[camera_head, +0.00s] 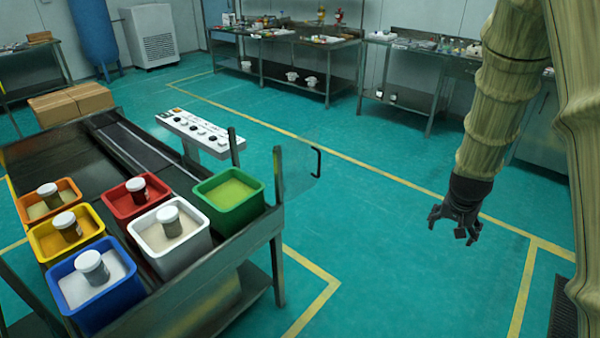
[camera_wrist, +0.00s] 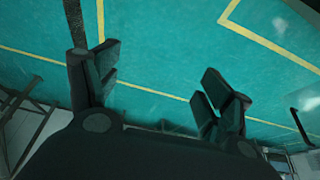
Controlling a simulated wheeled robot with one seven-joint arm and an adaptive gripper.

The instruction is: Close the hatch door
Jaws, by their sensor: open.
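A black bracket-shaped handle (camera_head: 317,162) stands out over the green floor in the middle of the head view. A faint see-through panel around it looks like the hatch door, but its edges are hard to make out. I cannot tell how far it stands open. My gripper (camera_head: 453,229) hangs to the right of the handle, apart from it, pointing down. In the wrist view my gripper (camera_wrist: 160,82) has its fingers spread, with only floor between them. A thin dark bar (camera_wrist: 301,126) shows at the right edge there; I cannot tell if it is the handle.
A white control panel (camera_head: 200,132) stands behind. Lab tables (camera_head: 300,50) line the back wall. Floor between bench and gripper is clear.

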